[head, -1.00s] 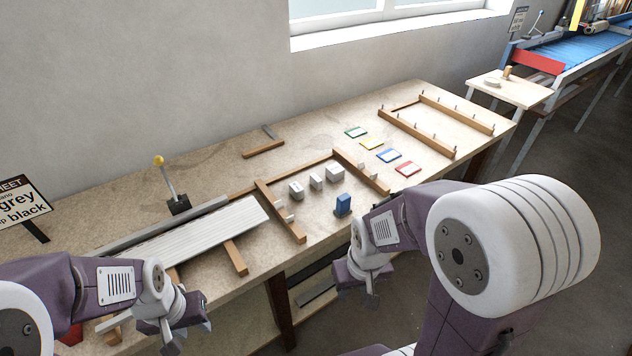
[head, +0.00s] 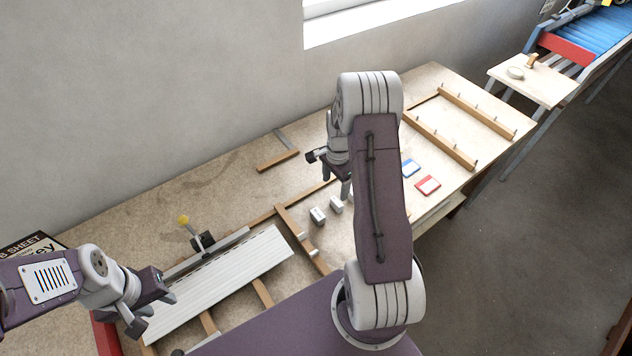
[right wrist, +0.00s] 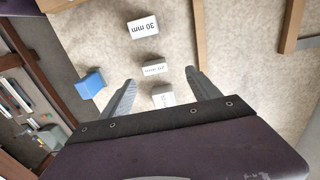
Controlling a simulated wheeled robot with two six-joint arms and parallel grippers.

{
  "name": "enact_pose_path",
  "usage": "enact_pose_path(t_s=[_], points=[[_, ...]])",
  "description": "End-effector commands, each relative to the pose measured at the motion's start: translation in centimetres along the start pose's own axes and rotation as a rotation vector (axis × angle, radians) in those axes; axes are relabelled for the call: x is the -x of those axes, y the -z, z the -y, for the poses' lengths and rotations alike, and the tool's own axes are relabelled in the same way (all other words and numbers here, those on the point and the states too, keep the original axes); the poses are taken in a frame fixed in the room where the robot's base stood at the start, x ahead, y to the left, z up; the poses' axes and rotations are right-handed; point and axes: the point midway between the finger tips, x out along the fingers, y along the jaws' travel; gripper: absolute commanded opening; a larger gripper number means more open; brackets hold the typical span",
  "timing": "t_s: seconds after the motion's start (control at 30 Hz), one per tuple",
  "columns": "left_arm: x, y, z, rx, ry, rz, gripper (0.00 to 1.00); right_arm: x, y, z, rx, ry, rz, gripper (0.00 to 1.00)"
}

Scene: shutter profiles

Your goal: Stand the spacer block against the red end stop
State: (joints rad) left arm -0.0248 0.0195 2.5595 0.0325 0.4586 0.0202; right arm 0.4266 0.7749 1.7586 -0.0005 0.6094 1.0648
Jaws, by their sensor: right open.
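White blocks stand on the bench in the head view, one (head: 317,216) left of another (head: 336,204). The right wrist view shows three in a line: one marked 30 mm (right wrist: 143,27), a middle one (right wrist: 154,68) and a near one (right wrist: 163,96); the last two labels are unreadable. I cannot tell which is the spacer block. My right gripper (head: 328,172) is open above the blocks, its fingers (right wrist: 160,77) straddling the line in the wrist view. The red end stop (head: 105,336) shows partly at lower left. My left gripper (head: 150,312) is open and empty near it.
A pale slatted profile (head: 220,284) lies on wooden supports, beside a yellow-knobbed lever clamp (head: 184,220). A blue block (right wrist: 90,84) stands beside the white ones. Wooden rails (head: 440,140) with pegs stand at the right. My right arm hides part of the bench.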

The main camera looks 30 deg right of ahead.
Motion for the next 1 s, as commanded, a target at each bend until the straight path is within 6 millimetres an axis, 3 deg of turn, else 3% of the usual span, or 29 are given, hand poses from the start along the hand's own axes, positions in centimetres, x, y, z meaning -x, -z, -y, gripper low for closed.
enact_pose_path(t_s=[0.23, 0.47, 0.6, 0.73, 1.0], points=[[0.9, 0.1, 0.0, 0.0, 0.0, 0.001, 0.36, -3.2, -0.1, -0.1, 0.004, -0.003, 0.002, 0.71], [1.4, 0.1, 0.0, 0.0, 0.0, 0.0, 0.36, -4.5, -0.2, 0.0, 0.006, -0.001, 0.001, 0.71], [2.8, 0.3, -0.1, 0.0, 0.0, 0.0, 0.36, -6.7, -0.4, 0.0, 0.006, -0.003, 0.002, 0.71], [3.0, 0.3, -0.1, 0.0, 0.0, 0.0, 0.36, -8.7, -0.3, 0.1, 0.006, -0.001, 0.001, 0.71], [2.9, 0.3, -0.1, 0.0, 0.0, 0.0, 0.36, -9.2, -0.3, 0.1, 0.006, 0.002, -0.001, 0.68]])
